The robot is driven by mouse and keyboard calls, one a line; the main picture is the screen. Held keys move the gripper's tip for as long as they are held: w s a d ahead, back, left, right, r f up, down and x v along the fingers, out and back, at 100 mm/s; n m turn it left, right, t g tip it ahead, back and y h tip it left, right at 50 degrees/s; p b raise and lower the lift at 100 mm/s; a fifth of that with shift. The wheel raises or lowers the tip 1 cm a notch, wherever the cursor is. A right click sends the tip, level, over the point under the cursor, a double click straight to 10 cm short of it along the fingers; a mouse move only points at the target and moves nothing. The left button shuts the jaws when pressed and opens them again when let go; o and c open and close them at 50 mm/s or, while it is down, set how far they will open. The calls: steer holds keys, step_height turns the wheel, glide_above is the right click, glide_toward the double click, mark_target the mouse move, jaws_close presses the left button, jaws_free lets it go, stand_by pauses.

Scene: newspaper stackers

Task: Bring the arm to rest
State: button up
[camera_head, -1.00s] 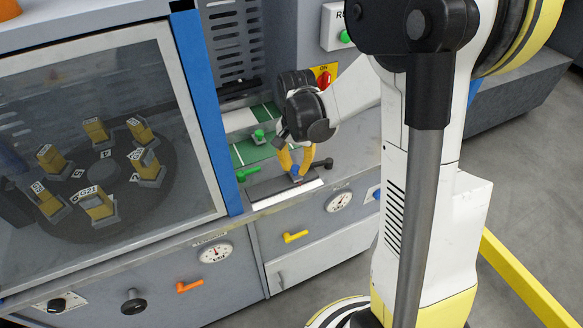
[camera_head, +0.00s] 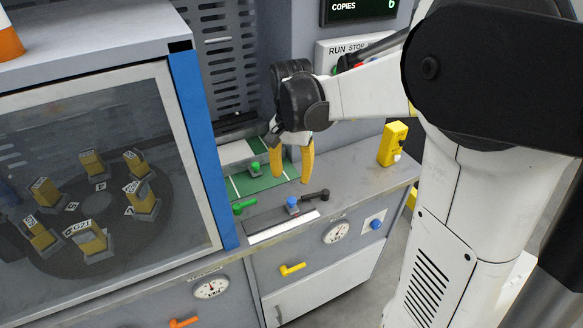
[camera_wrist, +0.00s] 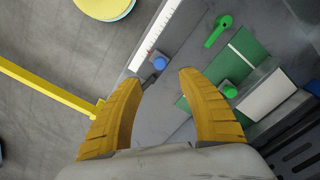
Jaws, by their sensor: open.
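My gripper (camera_head: 292,166) has two yellow fingers that are spread apart with nothing between them. In the head view it hangs fingers down above the machine's grey worktop (camera_head: 345,190), by the green mat (camera_head: 236,182). In the wrist view my gripper (camera_wrist: 163,112) is open over the grey surface, with a blue knob (camera_wrist: 159,63) beyond the fingertips. My white arm reaches in from the right.
A windowed cabinet (camera_head: 190,120) with a carousel of yellow blocks stands at left. A yellow block-shaped item (camera_head: 393,143) sits on the worktop at right. A yellow rail (camera_wrist: 50,88) crosses the floor.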

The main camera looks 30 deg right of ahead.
steer(key=shift+r, duration=1.05)
